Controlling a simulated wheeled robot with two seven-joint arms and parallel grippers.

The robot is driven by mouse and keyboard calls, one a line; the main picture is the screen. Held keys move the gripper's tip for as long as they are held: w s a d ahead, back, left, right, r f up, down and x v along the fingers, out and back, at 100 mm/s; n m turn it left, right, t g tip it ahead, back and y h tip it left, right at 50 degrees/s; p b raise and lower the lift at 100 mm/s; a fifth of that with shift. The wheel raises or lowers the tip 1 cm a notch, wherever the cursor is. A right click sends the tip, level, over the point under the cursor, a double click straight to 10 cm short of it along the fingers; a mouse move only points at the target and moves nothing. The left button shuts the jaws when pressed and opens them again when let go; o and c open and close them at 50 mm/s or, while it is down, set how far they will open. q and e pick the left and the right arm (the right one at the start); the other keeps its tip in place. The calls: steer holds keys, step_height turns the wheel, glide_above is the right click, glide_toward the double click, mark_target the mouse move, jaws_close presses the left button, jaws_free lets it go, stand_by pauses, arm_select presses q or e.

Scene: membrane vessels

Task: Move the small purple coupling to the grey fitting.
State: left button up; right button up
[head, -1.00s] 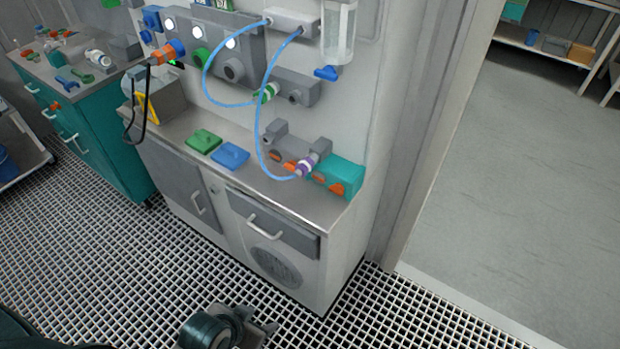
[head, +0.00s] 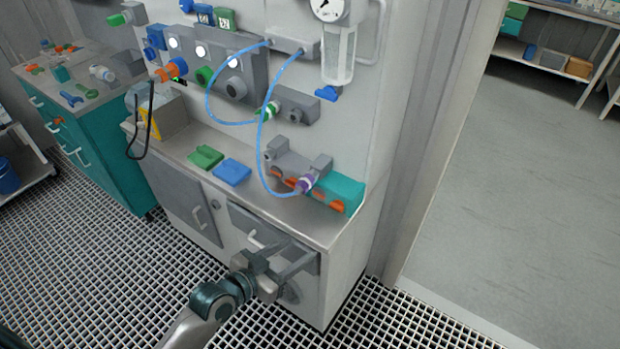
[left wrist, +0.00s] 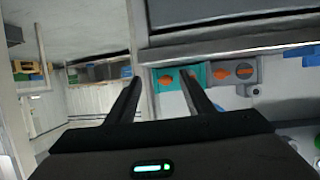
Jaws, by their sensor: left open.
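The small purple coupling (head: 306,183) is at the lower end of a blue hose, against the front of a grey block (head: 290,163) beside a teal block (head: 345,192) on the counter. I cannot tell how it is seated. Several grey fittings show, one on the wall panel (head: 235,87) and one beside the green-ringed hose end (head: 298,108); I cannot tell which is meant. My left gripper (head: 298,254) is open and empty in front of the cabinet, below the counter edge. The left wrist view shows its spread fingers and the teal block (left wrist: 201,72), but no purple coupling.
A green block (head: 206,157) and a blue block (head: 232,172) lie on the counter (head: 210,133). The blue hoses hang in front of the panel. A cabinet handle (head: 268,237) is close to my gripper. The floor to the right is clear.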

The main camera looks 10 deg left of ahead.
mark_target(297, 192)
arm_select(q)
steer(key=w+a+r+n+t, duration=0.1)
steer(key=w+a+r+t, duration=0.3)
steer(key=w, duration=0.4)
steer(key=shift+a+r+t, duration=0.3)
steer(key=shift+a+r, duration=0.25)
steer(key=shift+r, duration=0.35)
arm_select(e)
steer(key=s+d+f, duration=0.2)
steer(key=s+f, duration=0.6)
steer(key=s, duration=0.4)
steer(key=shift+d+g, duration=0.15)
steer(key=shift+g, duration=0.25)
arm_select(q)
steer(key=shift+w, duration=0.15)
steer(key=shift+b+x, duration=0.75)
steer(key=shift+x, duration=3.65)
arm_select(e)
steer(key=shift+f, duration=0.7)
steer(key=shift+r, duration=0.2)
arm_select(q)
steer(key=shift+c, duration=0.6)
jaws_close()
